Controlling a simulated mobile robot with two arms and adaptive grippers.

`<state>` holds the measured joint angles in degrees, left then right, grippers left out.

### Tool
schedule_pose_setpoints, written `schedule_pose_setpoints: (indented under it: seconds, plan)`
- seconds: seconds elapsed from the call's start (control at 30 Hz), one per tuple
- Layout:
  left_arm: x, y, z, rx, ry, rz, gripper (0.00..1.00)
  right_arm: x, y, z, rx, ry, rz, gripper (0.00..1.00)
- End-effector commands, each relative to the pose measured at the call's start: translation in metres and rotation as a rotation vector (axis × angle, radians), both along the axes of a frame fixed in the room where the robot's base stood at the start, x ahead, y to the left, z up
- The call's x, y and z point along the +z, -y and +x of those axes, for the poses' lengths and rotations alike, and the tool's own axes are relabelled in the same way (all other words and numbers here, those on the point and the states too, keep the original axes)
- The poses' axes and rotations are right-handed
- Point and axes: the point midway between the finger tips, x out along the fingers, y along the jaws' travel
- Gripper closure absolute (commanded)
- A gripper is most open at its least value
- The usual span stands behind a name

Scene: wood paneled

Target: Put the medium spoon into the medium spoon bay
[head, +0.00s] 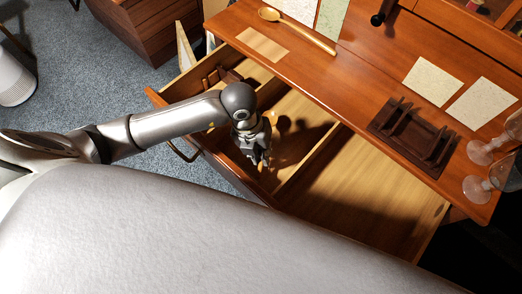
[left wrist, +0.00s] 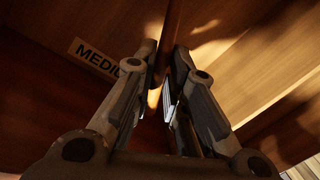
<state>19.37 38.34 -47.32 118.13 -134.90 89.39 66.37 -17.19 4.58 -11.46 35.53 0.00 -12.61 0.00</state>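My left gripper (head: 262,160) reaches down into the open drawer (head: 350,190), in its front left part. In the left wrist view its fingers (left wrist: 165,58) lean in to a narrow gap, on a thin brown wooden piece (left wrist: 169,45) that looks like the medium spoon's handle. The rest of that spoon is hard to make out in shadow. A label starting "MEDI" (left wrist: 95,57), cut off by the left finger, is on the wood beside the fingers and marks the medium bay. Another wooden spoon (head: 300,31) lies on the tabletop. My right gripper is not in view.
A drawer divider (head: 308,162) runs just right of the gripper; the compartment beyond it looks empty. A small rack (head: 222,77) sits at the drawer's left end.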

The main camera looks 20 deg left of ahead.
Motion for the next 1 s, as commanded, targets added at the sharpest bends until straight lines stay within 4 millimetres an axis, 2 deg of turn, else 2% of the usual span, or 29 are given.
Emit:
schedule_pose_setpoints:
  seconds: [0.03, 0.17, 0.47, 0.57, 0.67, 1.0]
  plan:
    - [0.000, 0.000, 0.000, 0.000, 0.000, 0.000, 0.79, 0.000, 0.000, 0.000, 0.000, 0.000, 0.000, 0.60]
    - [0.000, 0.000, 0.000, 0.000, 0.000, 0.000, 0.63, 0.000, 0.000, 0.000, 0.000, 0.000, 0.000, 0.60]
    - [0.001, 0.000, 0.000, 0.000, 0.000, 0.000, 0.63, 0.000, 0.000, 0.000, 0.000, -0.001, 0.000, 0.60]
    - [0.007, -0.001, 0.001, 0.000, 0.002, -0.002, 0.63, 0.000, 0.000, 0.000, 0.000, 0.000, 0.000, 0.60]
    - [0.022, -0.004, 0.001, 0.000, 0.005, -0.001, 0.63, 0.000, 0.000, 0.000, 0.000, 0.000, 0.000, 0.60]
    - [0.091, -0.018, -0.002, -0.001, 0.006, 0.000, 0.63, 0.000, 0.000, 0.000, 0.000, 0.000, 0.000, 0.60]
